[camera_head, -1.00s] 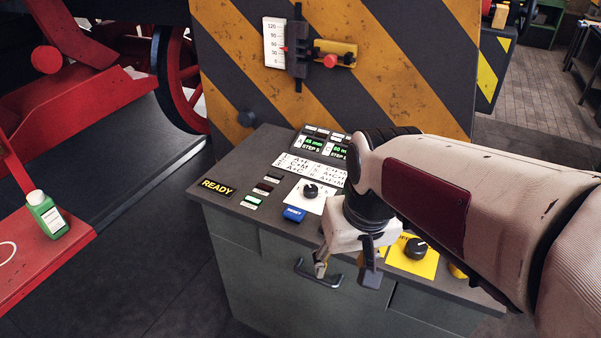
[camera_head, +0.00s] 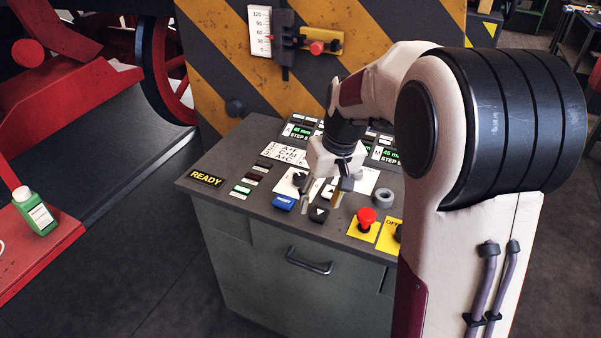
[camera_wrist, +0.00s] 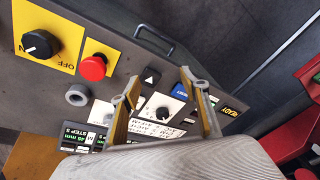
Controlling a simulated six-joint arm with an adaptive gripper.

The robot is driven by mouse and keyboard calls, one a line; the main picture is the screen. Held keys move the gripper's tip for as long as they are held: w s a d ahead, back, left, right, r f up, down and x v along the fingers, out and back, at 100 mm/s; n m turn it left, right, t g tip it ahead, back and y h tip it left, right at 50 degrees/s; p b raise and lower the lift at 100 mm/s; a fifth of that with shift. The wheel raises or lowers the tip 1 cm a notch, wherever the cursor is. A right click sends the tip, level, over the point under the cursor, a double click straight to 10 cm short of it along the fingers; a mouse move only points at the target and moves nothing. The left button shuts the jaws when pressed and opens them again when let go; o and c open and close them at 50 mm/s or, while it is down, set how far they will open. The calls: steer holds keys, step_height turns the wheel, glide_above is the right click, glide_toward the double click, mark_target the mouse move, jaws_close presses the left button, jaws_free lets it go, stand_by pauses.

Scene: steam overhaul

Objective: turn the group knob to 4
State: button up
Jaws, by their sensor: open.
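The group knob (camera_wrist: 162,113) is black with a white pointer mark and sits on a white plate beside the blue RESET button (camera_wrist: 180,92). The number it points to is too small to read. In the head view the group knob (camera_head: 299,179) is partly hidden by my gripper (camera_head: 320,197). My gripper is open and empty, above the sloped panel. In the wrist view its two fingers (camera_wrist: 158,80) stand apart, with the knob seen between them. I cannot tell how far above the knob they are.
A black triangle button (camera_head: 319,214), a red mushroom button (camera_head: 367,217) and a grey ring (camera_head: 382,197) are close by. An ON/OFF knob (camera_wrist: 40,45) sits on a yellow plate. Screens and letter charts (camera_head: 283,152) lie behind. A READY sign (camera_head: 207,178) is at left.

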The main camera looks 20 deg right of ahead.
mark_target(301, 177)
steer(key=w+d+f, duration=0.1)
steer(key=w, duration=0.2)
steer(key=w+d+f+n, duration=0.1)
steer(key=w, duration=0.2)
steer(key=w+d+f+n, duration=0.1)
steer(key=w+f, duration=0.1)
steer(key=w, duration=0.1)
steer(key=shift+w+d+y, duration=0.15)
steer(key=shift+w+y, duration=0.15)
steer(key=shift+w, duration=0.05)
steer(key=w, duration=0.2)
steer(key=w+n+t, duration=0.1)
steer(key=shift+d+r, duration=0.15)
steer(key=shift+d, duration=0.1)
steer(key=w+r+n+t, duration=0.1)
steer(key=w+r+n, duration=0.1)
steer(key=w, duration=0.1)
steer(key=shift+r+n, duration=0.3)
steer(key=shift+r, duration=0.05)
steer(key=shift+x, duration=3.9)
steer(key=shift+a, duration=0.1)
